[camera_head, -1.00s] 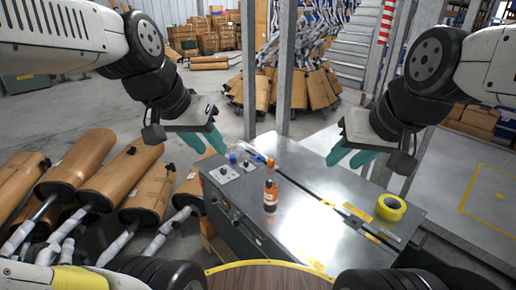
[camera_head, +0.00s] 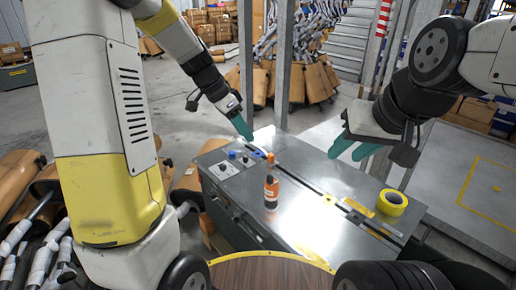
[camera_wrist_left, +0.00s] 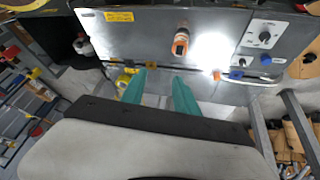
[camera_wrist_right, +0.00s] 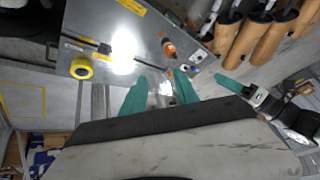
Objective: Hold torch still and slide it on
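An orange and dark bottle-shaped thing (camera_head: 271,190), which may be the torch, stands upright on the grey metal bench (camera_head: 318,212). It also shows in the left wrist view (camera_wrist_left: 181,40) and in the right wrist view (camera_wrist_right: 169,49). My left gripper (camera_head: 243,128) hangs beyond the bench's far left edge, apart from the bottle; its teal fingers are spread and empty in the left wrist view (camera_wrist_left: 160,84). My right gripper (camera_head: 355,150) is above the bench's far right side, with fingers apart and empty in the right wrist view (camera_wrist_right: 160,92).
A yellow tape roll (camera_head: 391,202) lies at the bench's right. A blue knob (camera_head: 232,154) sits on the panel at its far left corner. A slot runs across the top. Brown mufflers (camera_head: 17,178) lie at left. Metal posts (camera_head: 283,70) stand behind the bench.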

